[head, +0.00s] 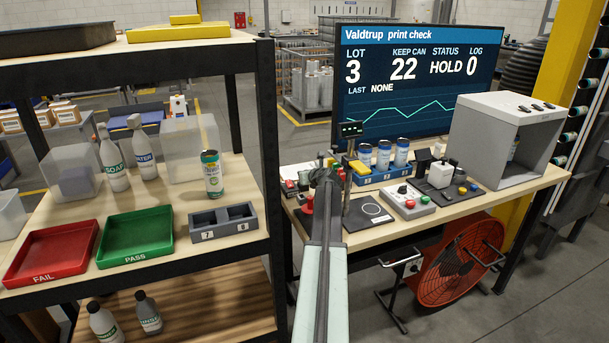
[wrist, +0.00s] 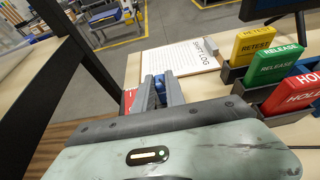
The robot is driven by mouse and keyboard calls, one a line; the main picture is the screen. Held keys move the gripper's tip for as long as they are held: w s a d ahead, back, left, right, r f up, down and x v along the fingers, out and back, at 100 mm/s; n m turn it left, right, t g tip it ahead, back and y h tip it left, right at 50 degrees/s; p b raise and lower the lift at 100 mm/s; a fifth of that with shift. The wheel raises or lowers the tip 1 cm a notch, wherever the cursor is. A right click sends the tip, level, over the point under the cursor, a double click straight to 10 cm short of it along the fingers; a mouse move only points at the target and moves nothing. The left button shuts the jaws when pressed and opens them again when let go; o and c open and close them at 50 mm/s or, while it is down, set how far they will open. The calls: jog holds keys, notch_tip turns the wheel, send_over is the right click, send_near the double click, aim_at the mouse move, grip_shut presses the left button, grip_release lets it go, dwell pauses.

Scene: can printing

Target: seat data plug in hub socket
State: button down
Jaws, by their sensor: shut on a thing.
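In the wrist view my gripper (wrist: 160,88) is shut on a small blue piece (wrist: 160,86) at the left part of the workbench. Only a little of this piece shows between the fingers; I cannot tell for sure that it is the data plug. A red item with white marks (wrist: 129,100) lies just left of the fingers, partly hidden by them. In the head view my arm reaches to the bench's left end and hides the fingers. I cannot make out the hub or its socket in either view.
A SHIFT LOG sheet (wrist: 192,57) lies beyond the fingers. A rack of RETEST (wrist: 254,45), RELEASE (wrist: 275,65) and HOLD (wrist: 297,92) blocks stands to the right. Cans (head: 383,154), a monitor (head: 415,75) and a grey box (head: 490,140) crowd the bench. A shelf (head: 245,160) stands left.

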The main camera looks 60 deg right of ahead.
jog(key=shift+f, duration=0.2)
jog(key=c, duration=1.3)
grip_release()
jog(key=p+v, duration=0.3)
jog(key=v, duration=0.4)
jog(key=shift+s+a+r, duration=0.25)
